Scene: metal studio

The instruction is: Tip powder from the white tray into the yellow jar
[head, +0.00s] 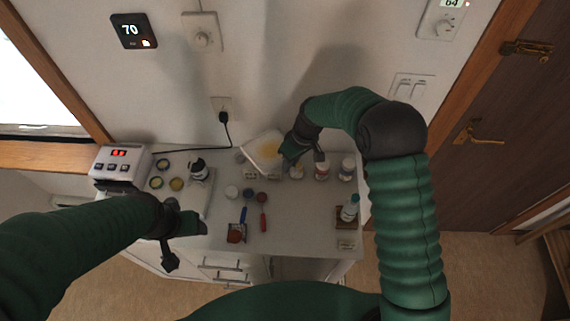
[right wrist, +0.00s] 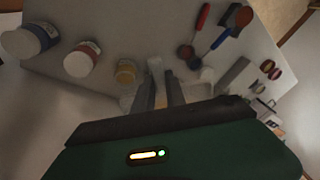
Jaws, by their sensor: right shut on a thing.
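The white tray (head: 254,142) is tilted near the back of the table, with yellow powder (head: 269,153) spread on it. My right gripper (head: 283,156) is shut on the tray's edge. In the right wrist view my two fingers (right wrist: 164,88) are close together, and the tray is mostly hidden behind them and the gripper body. The small yellow jar (head: 296,172) stands upright just right of and below the tray. It also shows in the right wrist view (right wrist: 125,73), left of the fingers. My left gripper (head: 186,240) is over the table's front left; its finger opening is unclear.
Two white jars with labels (head: 322,170) (head: 348,168) stand right of the yellow jar. A blue-handled tool (head: 242,217) and a red-handled tool (head: 263,217) lie mid-table. A bottle (head: 349,209) stands at the right edge. A boxy device with a red display (head: 120,160) is at left.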

